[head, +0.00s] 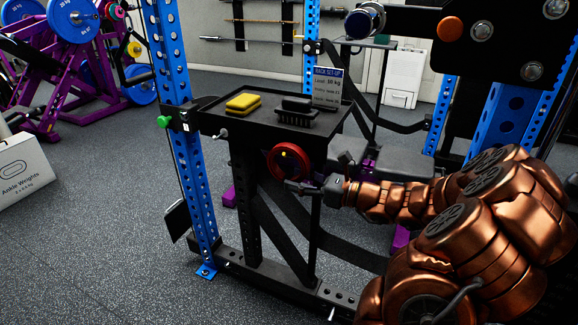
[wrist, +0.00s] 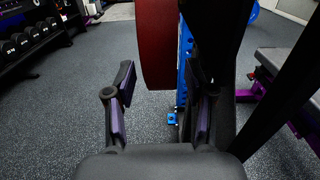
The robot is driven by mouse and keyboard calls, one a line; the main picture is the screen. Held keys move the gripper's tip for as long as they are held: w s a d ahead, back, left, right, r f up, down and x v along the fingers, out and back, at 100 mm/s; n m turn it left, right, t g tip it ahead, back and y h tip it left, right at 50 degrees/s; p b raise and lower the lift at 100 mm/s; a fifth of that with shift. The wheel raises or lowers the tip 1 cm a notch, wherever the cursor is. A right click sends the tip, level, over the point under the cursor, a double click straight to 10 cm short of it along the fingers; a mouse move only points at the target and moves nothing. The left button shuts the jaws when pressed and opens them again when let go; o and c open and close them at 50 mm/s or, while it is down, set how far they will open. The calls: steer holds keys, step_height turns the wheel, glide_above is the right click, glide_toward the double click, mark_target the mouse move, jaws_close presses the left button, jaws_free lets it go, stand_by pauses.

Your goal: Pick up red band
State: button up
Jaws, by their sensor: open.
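The red band (head: 275,164) shows in the head view as a thick red ring. It hangs just under the front edge of a black tray (head: 216,118), around what looks like a peg with a yellow spot. My gripper (head: 305,188) is just below and in front of the ring. In the wrist view the red band (wrist: 155,45) is a broad dark red shape at the top, ahead of my fingers. My gripper (wrist: 166,88) is open there, with nothing between the fingers. Whether a finger touches the band I cannot tell.
A yellow block (head: 243,102) and a black brush-like object (head: 296,110) lie on the tray, near a rack sign (head: 327,88). A blue rack post (head: 180,90) stands left of it. Black straps hang below. A bench (head: 390,165) is behind.

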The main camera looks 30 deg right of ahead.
mark_target(295, 179)
steer(key=shift+b+x, duration=0.35)
steer(key=shift+x, duration=1.4)
steer(key=shift+f, duration=0.1)
steer(key=shift+d, duration=0.1)
jaws_close()
